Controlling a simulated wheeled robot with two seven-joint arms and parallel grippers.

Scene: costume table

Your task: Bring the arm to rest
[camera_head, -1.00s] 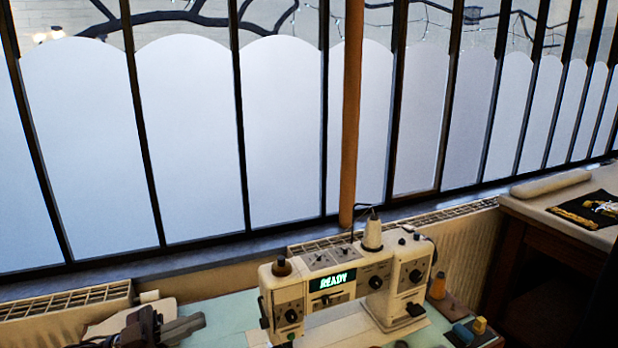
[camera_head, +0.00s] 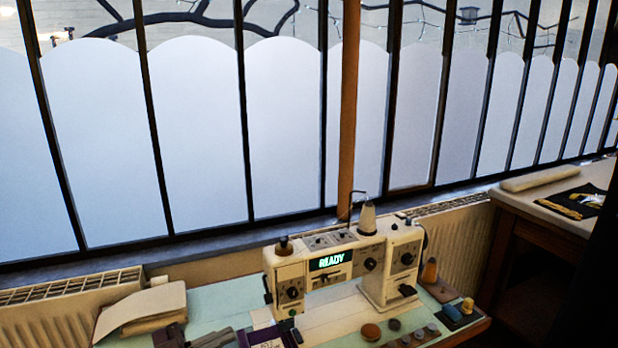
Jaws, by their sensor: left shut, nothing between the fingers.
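My left gripper (camera_head: 216,338) is at the bottom edge of the head view, low and left of the sewing machine. Only its dark body and grey fingers show, cut off by the frame. The fingers are together and hold nothing. It appears in front of the mint-green table top (camera_head: 215,308); whether it touches the table cannot be told. My right gripper is not in view.
A cream sewing machine (camera_head: 340,262) with a lit READY display stands right of the gripper. A stack of cloth or paper (camera_head: 145,308) lies at left. Small round items (camera_head: 371,332) and spools (camera_head: 429,270) lie at right. A window and radiators stand behind.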

